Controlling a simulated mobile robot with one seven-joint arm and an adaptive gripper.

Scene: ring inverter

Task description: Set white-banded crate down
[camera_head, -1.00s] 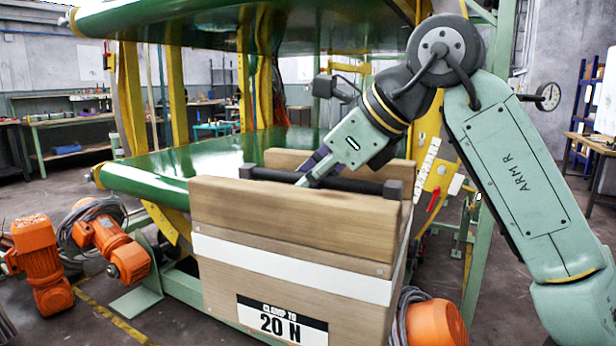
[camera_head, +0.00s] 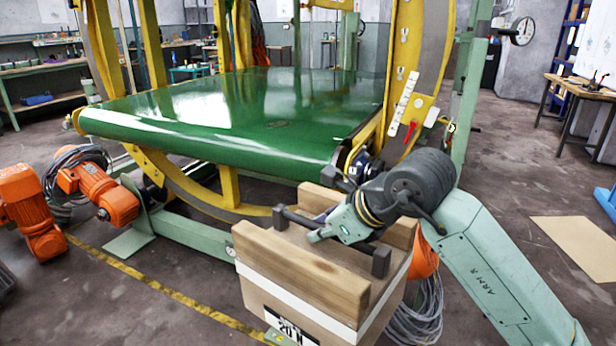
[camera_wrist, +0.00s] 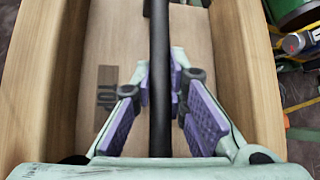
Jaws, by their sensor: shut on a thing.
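The white-banded crate (camera_head: 300,270) is a wooden box with a white stripe, a dark bar handle and a "20 N" label, at the lower middle of the head view. My gripper (camera_head: 318,230) reaches down at its top from the right. In the wrist view my gripper (camera_wrist: 160,80) has its purple pads on both sides of the crate's black handle bar (camera_wrist: 160,30), shut on it. The crate stands in front of the green belt, lower than the belt surface. Its underside is out of frame, so I cannot tell whether it touches the floor.
The green conveyor belt (camera_head: 240,115) inside yellow ring frames lies behind the crate, its top empty. Orange motors (camera_head: 100,190) with coiled cables sit at left. More grey cable (camera_head: 420,310) lies right of the crate. A cardboard sheet (camera_head: 578,243) lies on open floor at right.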

